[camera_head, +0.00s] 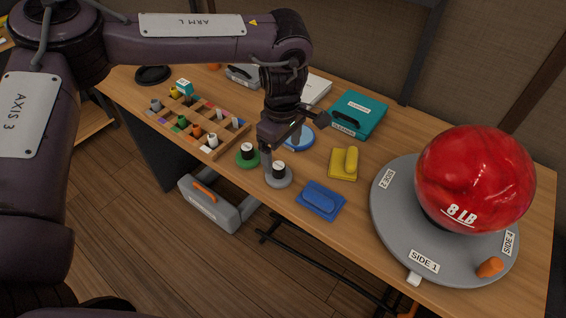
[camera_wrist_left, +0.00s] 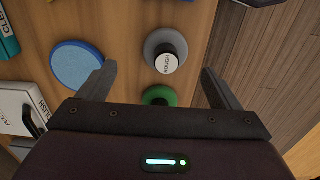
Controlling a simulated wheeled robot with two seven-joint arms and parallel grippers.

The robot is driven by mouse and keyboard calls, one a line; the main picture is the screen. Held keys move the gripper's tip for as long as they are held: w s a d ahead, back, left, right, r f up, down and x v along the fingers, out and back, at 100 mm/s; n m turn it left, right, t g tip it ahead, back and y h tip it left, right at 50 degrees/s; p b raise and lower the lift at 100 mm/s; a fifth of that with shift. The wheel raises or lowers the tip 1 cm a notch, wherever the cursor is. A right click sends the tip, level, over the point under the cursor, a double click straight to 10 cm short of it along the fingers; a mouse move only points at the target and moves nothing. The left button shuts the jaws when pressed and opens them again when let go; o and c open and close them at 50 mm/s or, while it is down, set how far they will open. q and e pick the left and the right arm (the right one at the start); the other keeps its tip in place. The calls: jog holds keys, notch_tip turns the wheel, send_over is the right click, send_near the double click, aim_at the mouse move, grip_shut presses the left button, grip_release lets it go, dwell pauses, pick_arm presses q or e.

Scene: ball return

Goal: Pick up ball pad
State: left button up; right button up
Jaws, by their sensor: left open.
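Several candidate pads lie on the wooden table; I cannot tell which one the task names. A round grey pad (camera_head: 279,181) with a black knob and white label lies near the front edge. A round green pad (camera_head: 247,162) with a similar knob lies to its left. A round blue pad (camera_head: 300,140) lies behind them. A yellow block-handled pad (camera_head: 343,163) and a blue one (camera_head: 320,200) lie to the right. My left gripper (camera_head: 290,142) is open and empty above the round pads. In the left wrist view, the grey pad (camera_wrist_left: 166,50) shows between the fingertips (camera_wrist_left: 157,68). My right gripper is not in view.
A red 8 LB ball (camera_head: 474,180) rests on a grey round base (camera_head: 398,225) at right, with an orange piece (camera_head: 489,267) at the rim. A teal case (camera_head: 359,115) stands behind. A compartment tray (camera_head: 190,121) of small bottles is at left. A grey toolbox (camera_head: 215,207) is below.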

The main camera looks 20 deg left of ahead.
pick_arm(q)
jog(key=f, duration=0.2)
jog(key=s+f, duration=0.1)
jog(key=shift+s+a+f+p, duration=0.1)
jog(key=shift+a+f+p, duration=0.05)
jog(key=shift+f+p, duration=0.25)
notch_tip(320, 180, down, 3)
jog(key=shift+r, duration=0.2)
jog(key=shift+f, duration=0.25)
jog(key=shift+c, duration=0.2)
jog(key=c, duration=1)
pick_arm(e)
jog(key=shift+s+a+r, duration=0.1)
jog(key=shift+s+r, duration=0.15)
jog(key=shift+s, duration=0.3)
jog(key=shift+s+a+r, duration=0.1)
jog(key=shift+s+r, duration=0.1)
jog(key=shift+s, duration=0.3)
pick_arm(q)
notch_tip(320, 180, up, 15)
notch_tip(320, 180, up, 5)
send_over(280, 166)
jog(key=shift+p, duration=0.35)
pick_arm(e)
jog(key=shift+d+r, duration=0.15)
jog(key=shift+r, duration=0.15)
